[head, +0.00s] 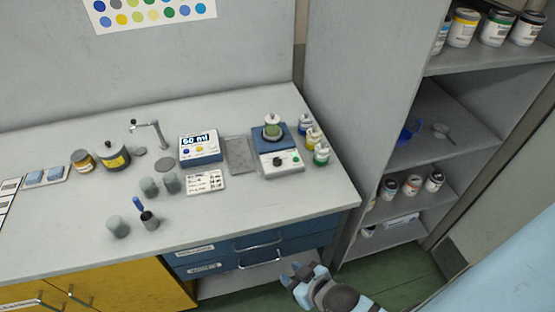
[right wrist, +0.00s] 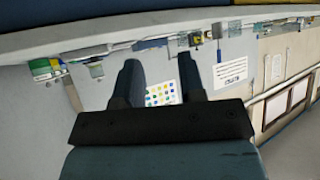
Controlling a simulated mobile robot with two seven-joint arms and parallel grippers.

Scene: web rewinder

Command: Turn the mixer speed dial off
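The mixer (head: 266,139) stands near the right end of the counter in the head view. It has a blue body, a white front panel and a jar (head: 271,131) on top. A small dark round knob (head: 279,162), which looks like the speed dial, sits on the panel beside a green spot; its setting is too small to read. My right gripper (head: 301,271) is below and in front of the counter edge, well apart from the mixer. In the right wrist view its two fingers (right wrist: 160,65) are spread with nothing between them. My left gripper is not in view.
A white and blue device with a lit display (head: 199,145) stands left of the mixer, with a grey plate (head: 240,154) between. Small bottles (head: 313,138) stand close on the mixer's right. Blue drawers (head: 258,246) are under the counter. A shelf unit (head: 340,110) rises at right.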

